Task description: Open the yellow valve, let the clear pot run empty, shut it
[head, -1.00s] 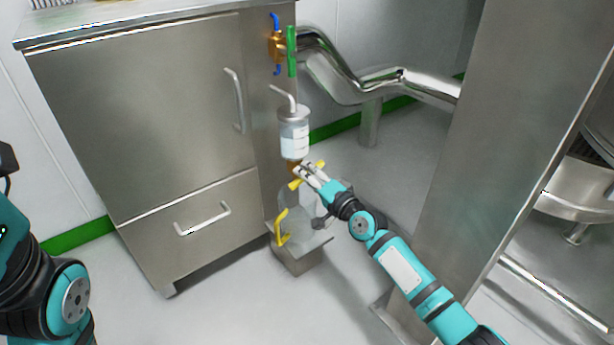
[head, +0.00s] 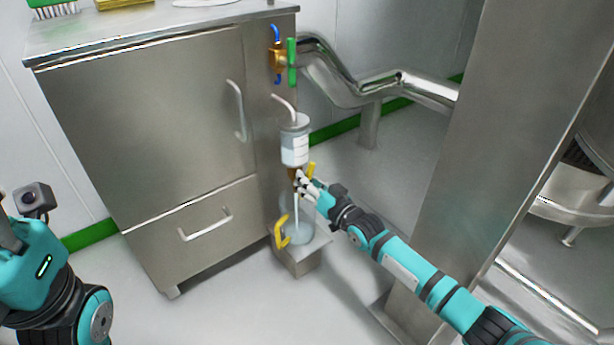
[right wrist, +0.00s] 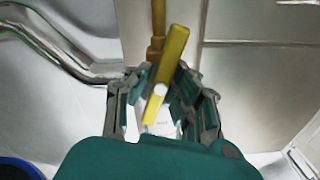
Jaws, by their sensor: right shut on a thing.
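The clear pot (head: 294,146) with a pale label hangs at the cabinet's right side, under a bent steel tube. Below it is the yellow valve's handle (head: 311,169), now near upright; it also shows in the right wrist view (right wrist: 166,68). My right gripper (head: 303,183) is shut on this handle, its fingers on both sides of it in the wrist view. A pale stream (head: 296,212) falls from the valve into a clear jug (head: 303,228) with a yellow handle. The pot's liquid level is hard to tell. My left arm shows at the left edge, its fingertips out of view.
The jug stands on a small steel ledge (head: 300,262). A steel pipe (head: 350,85) runs to the right, behind a large steel column (head: 475,150). Open floor lies in front of the cabinet.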

